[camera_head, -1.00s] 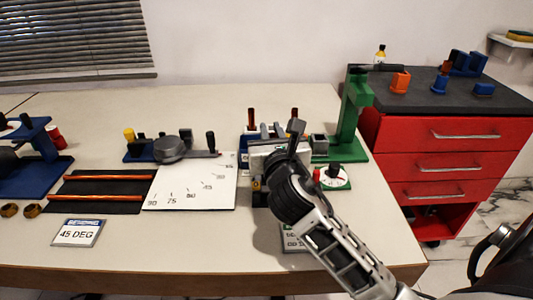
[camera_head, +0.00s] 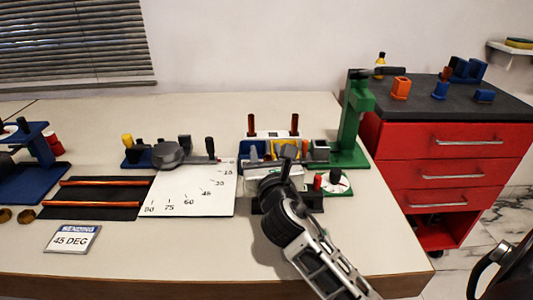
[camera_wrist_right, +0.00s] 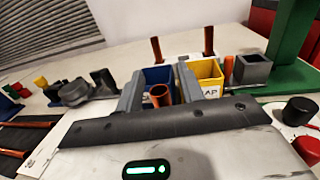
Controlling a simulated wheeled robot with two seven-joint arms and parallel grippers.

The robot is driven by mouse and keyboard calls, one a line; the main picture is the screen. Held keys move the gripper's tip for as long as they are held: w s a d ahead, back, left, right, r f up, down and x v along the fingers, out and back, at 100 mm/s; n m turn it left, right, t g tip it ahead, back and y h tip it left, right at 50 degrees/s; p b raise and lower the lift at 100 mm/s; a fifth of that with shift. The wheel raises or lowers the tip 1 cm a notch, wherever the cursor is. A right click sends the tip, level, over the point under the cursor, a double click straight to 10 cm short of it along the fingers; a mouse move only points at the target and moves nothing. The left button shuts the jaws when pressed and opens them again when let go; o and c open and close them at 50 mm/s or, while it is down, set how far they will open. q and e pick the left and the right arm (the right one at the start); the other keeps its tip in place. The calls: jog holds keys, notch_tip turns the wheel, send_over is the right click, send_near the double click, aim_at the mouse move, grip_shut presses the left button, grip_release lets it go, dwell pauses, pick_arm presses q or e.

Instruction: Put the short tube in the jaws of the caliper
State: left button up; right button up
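A short copper-coloured tube (camera_wrist_right: 160,95) stands upright with its open end up, in front of or inside a blue bin (camera_wrist_right: 155,75); I cannot tell which. My right gripper (camera_wrist_right: 160,92) has its two grey fingers apart on either side of this tube, with a gap showing on both sides. In the head view my right gripper (camera_head: 284,165) is over the bins, its fingers partly hidden by my wrist. I cannot clearly make out the caliper. My left gripper is out of view.
A yellow bin (camera_wrist_right: 205,78) and grey square block (camera_wrist_right: 252,68) stand to the right. Two upright rods stand behind. A white angle board (camera_head: 195,190) and black mat (camera_head: 95,197) lie left.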

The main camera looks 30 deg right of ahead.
jog(key=shift+r, duration=0.15)
jog(key=v, duration=1.2)
